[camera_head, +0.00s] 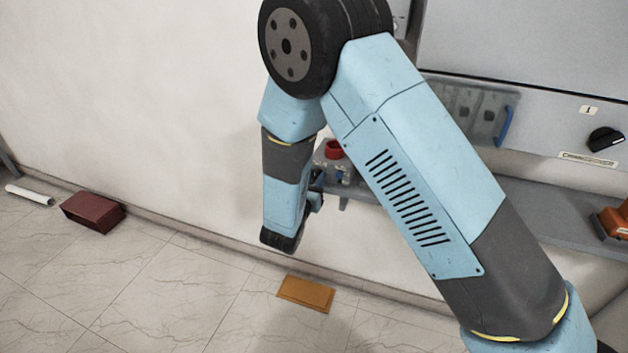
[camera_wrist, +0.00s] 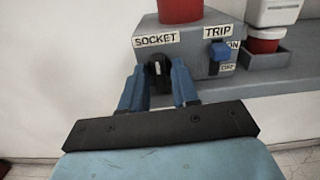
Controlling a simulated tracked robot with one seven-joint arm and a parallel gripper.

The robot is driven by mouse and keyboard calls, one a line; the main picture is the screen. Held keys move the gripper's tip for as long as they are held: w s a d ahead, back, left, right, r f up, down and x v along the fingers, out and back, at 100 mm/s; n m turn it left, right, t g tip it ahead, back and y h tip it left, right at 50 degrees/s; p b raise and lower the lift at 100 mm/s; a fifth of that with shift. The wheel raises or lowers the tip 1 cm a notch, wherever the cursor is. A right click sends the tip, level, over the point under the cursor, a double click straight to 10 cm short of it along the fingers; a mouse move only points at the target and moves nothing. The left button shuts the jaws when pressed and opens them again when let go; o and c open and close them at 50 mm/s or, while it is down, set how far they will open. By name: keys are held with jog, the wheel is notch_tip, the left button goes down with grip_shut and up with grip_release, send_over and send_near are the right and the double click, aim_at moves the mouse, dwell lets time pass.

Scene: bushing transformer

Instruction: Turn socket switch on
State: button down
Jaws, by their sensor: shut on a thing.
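The socket switch (camera_wrist: 157,72) is a black rotary knob with a pale mark, under the "SOCKET" label on a grey box. The pale mark looks close to upright. My gripper (camera_wrist: 160,85) has its two blue fingers on either side of the knob and is shut on it in the wrist view. In the head view my gripper (camera_head: 316,190) is at the box, mostly hidden behind my arm. The grey box (camera_head: 330,162) shows there with a red top, but its knob is hidden.
A blue trip switch (camera_wrist: 219,50) sits right of the knob, close to my right finger. A red and white container (camera_wrist: 268,30) stands farther right. A grey shelf (camera_head: 540,215) runs along the wall. An orange object (camera_head: 612,220) is at its right.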

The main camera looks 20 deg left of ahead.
jog(key=shift+m, duration=0.3)
dwell(0.4)
jog(key=c, duration=1.1)
grip_release()
jog(key=shift+s, duration=0.1)
jog(key=s, duration=0.9)
jog(key=s+a, duration=0.1)
jog(key=s, duration=0.3)
jog(key=shift+s+f, duration=0.1)
jog(key=shift+s, duration=0.15)
